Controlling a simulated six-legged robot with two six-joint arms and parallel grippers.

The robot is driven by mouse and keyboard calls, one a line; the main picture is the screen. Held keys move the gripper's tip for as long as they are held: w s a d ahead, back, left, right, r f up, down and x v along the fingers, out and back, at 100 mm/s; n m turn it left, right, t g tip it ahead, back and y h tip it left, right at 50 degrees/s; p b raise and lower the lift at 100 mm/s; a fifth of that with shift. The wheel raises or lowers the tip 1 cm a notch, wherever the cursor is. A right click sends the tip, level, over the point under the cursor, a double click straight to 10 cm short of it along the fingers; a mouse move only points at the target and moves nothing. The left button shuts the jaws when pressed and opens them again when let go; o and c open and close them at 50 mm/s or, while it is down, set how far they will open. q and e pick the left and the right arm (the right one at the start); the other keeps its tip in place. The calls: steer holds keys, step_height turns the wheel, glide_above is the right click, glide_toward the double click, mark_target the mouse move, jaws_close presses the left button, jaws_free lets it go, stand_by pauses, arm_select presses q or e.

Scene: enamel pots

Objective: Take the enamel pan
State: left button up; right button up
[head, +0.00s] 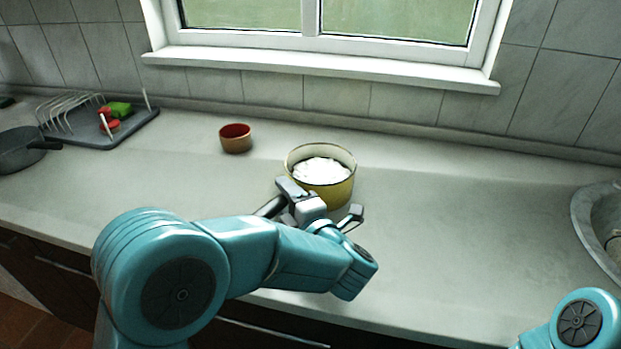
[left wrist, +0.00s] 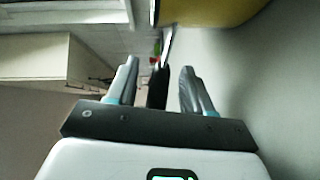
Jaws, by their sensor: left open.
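The enamel pan (head: 340,190) is yellow outside with a pale rim and white contents, and stands upright on the counter. A dark handle (head: 269,207) shows at its front left, partly hidden by my left gripper. My left gripper (head: 320,199) is open at the pan's near side. In the left wrist view, the dark handle (left wrist: 158,88) appears between the two spread fingers (left wrist: 160,82), with no finger clearly touching it. The pan's yellow wall (left wrist: 205,10) shows at the top there. My right gripper is out of view; only part of my right arm shows.
A small brown bowl (head: 236,145) stands left of the pan. A drying rack (head: 135,128) with red and green items and a dark pan (head: 20,155) are at far left. A round sink (head: 590,215) is at right. The counter between pan and sink is clear.

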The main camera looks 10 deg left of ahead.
arm_select(q)
jaws_close()
stand_by(1.4)
steer(key=shift+r, duration=0.3)
steer(key=shift+w+f, duration=0.1)
